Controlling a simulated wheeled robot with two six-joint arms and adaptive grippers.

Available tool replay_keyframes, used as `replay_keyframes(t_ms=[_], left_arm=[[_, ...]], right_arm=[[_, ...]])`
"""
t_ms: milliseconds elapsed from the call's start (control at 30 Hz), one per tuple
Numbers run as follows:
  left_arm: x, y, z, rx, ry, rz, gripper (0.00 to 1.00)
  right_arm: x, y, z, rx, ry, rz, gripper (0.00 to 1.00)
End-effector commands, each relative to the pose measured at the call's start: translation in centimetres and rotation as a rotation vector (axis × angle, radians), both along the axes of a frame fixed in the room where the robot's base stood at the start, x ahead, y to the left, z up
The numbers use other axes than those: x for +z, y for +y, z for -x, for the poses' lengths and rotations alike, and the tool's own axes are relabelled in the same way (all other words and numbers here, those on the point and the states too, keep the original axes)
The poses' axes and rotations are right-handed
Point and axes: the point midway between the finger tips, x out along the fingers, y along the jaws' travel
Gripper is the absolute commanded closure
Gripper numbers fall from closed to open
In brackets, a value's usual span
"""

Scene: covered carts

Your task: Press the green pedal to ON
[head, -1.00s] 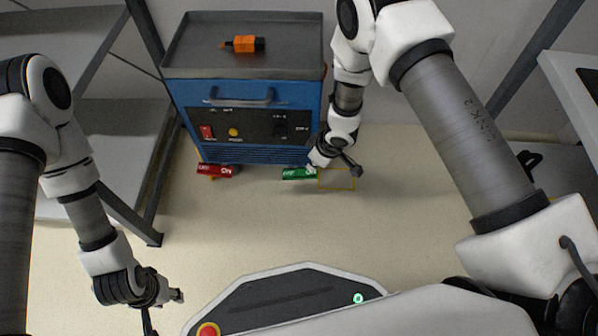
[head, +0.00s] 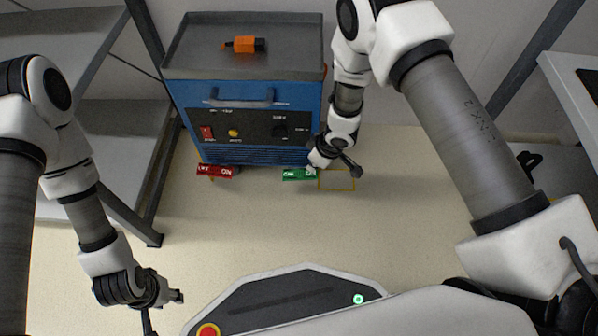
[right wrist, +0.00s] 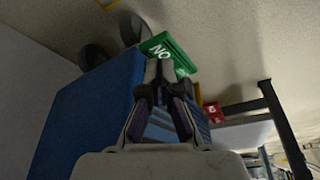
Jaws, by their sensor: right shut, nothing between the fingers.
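The green pedal (head: 297,174) is on the floor at the front right foot of the blue cart. White letters show on its top; in the right wrist view the green pedal (right wrist: 172,55) shows letters like "NO", the rest hidden by the fingers. My right gripper (head: 313,168) is at the pedal's right end. In the right wrist view its fingertips (right wrist: 160,72) are together, empty, and overlap the pedal's edge; whether they touch it I cannot tell. My left gripper (head: 178,296) is far off at the lower left; its fingers are too small to judge.
A red pedal (head: 214,170) lies left of the green one. The blue cart (head: 240,98) has a switch panel and an orange-black tool (head: 243,44) on top. A yellow outline (head: 337,187) marks the floor at right. Grey shelving (head: 112,140) stands left. Floor in front is clear.

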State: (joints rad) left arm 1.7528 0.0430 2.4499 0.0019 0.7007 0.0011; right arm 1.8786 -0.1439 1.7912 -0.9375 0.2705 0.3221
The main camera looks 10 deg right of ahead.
Motion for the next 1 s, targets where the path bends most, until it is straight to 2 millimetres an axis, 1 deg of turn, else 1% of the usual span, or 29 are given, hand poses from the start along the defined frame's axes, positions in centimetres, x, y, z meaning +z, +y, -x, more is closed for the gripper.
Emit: replay_keyframes(t_ms=[1000], left_arm=[[-0.9, 0.0, 0.0, 0.0, 0.0, 0.0, 0.6]], right_arm=[[-1.5, 0.0, 0.0, 0.0, 0.0, 0.0, 1.0]])
